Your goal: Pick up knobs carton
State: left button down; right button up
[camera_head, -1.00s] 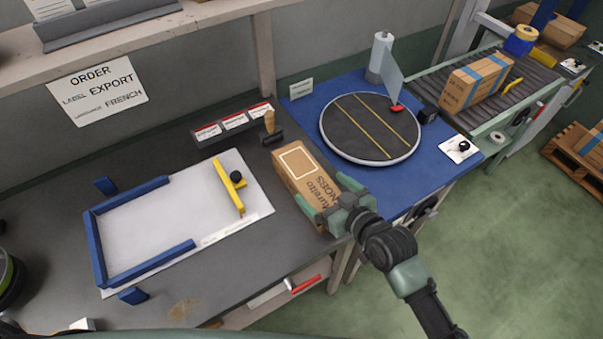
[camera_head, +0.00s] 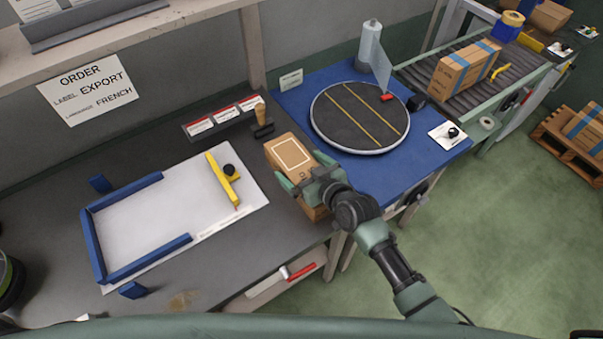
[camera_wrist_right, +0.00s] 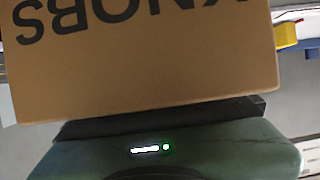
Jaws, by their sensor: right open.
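The knobs carton (camera_head: 291,153) is a brown box with a pale square outline on top, at the right end of the dark bench. My right gripper (camera_head: 305,171) is open, with its fingers on either side of the carton and its palm over the near part. I cannot tell whether the fingers touch it. In the right wrist view the carton (camera_wrist_right: 150,75) fills most of the picture, its KNOBS print upside down, just beyond the gripper's dark edge. The print is hidden in the head view. My left gripper is not in view.
A white board with a blue frame (camera_head: 130,190) and a yellow stop (camera_head: 222,182) lie left of the carton. A round turntable (camera_head: 360,118) on a blue mat is to the right. A label rack (camera_head: 225,118) is behind. A conveyor (camera_head: 470,85) carries another carton.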

jog(key=c, duration=1.3)
jog(key=shift+c, duration=1.3)
jog(key=shift+r, duration=0.15)
